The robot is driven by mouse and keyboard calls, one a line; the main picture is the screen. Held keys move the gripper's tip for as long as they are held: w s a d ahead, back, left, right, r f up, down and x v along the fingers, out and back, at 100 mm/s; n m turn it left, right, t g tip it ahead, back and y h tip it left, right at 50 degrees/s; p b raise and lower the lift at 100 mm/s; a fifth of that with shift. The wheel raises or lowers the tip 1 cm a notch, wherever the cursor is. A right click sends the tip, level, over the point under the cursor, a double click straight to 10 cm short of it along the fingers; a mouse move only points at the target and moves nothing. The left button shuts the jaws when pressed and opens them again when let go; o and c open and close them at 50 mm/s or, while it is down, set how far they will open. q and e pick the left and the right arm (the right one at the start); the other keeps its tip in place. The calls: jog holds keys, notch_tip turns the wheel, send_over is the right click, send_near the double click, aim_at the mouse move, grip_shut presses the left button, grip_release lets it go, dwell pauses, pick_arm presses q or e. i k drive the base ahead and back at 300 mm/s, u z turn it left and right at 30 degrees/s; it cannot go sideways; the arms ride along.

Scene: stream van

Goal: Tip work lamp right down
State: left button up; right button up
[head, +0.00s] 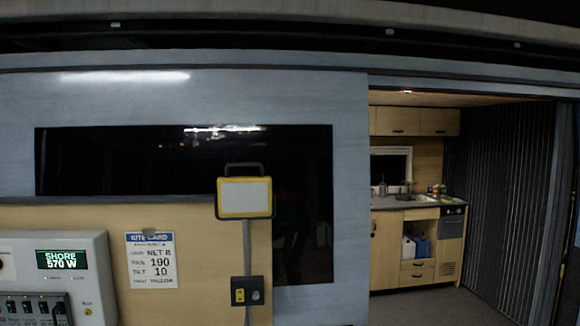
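The work lamp (245,197) has a yellow frame, a pale flat face and a dark handle on top. It sits at the top of a grey pole (247,248) in front of the van's side, near the middle of the head view. Its face points toward me and looks close to upright; the panel does not look brightly lit. A small black box (247,291) with a yellow switch and a round knob is on the pole below it. Neither of my grippers is in view.
A site card (151,260) reading "PAN 190" and "TILT 10" is on the wooden panel left of the lamp. A grey power box (58,275) showing "SHORE 570 W" is at lower left. An open doorway at right shows a kitchenette (415,240) and clear floor (430,307).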

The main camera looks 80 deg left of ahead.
aim_at(245, 195)
jog(key=i, duration=2.65)
jog(key=u, duration=1.6)
jog(key=i, duration=0.15)
jog(key=u, duration=2.15)
jog(key=k, duration=0.4)
jog(key=u, duration=0.4)
jog(key=i, duration=1)
jog(key=u, duration=0.05)
